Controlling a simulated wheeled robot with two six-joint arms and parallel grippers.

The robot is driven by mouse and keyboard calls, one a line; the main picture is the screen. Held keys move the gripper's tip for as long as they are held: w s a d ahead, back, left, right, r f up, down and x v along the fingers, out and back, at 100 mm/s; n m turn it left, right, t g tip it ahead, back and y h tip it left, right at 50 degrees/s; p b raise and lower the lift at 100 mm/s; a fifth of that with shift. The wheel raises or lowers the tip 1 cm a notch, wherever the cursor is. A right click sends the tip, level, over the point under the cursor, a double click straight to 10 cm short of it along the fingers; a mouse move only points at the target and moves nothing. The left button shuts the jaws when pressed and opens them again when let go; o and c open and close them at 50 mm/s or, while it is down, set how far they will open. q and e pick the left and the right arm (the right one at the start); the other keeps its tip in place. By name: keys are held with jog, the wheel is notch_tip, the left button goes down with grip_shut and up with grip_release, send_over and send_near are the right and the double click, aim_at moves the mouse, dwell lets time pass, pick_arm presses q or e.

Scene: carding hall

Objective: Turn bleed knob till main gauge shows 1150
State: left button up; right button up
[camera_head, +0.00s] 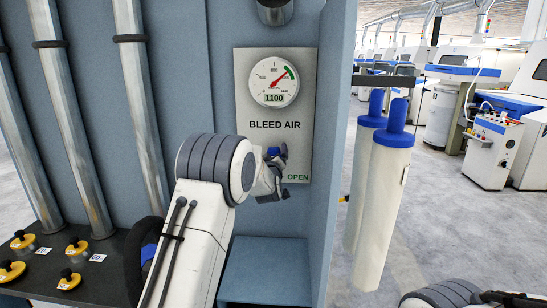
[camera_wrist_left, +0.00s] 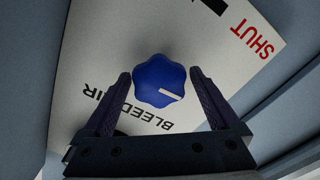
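The main gauge (camera_head: 274,78) is a round white dial with a green arc at its upper right, and its readout shows 1100. It sits on the pale BLEED AIR panel (camera_head: 246,150). The blue lobed bleed knob (camera_wrist_left: 155,84) has a white pointer line slanting to the lower right in the left wrist view. My left gripper (camera_head: 279,172) is at the panel, its fingers on either side of the knob. Narrow gaps show between fingers and knob, so it looks open. My right gripper (camera_head: 512,299) shows only partly at the bottom right edge; its fingers are unclear.
Blue-grey cabinet walls (camera_head: 338,150) flank the panel on the right. A dark shelf (camera_head: 100,275) with yellow knobs (camera_head: 70,279) and grey pipes (camera_head: 140,110) stands at left. White cylinders with blue caps (camera_head: 385,200) hang to the right. Open floor lies beyond.

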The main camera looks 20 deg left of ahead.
pick_arm(q)
jog(key=shift+s+d, duration=0.15)
jog(key=shift+s, duration=0.1)
jog(key=b+v, duration=0.4)
jog(key=v, duration=0.6)
jog(key=shift+b, duration=0.35)
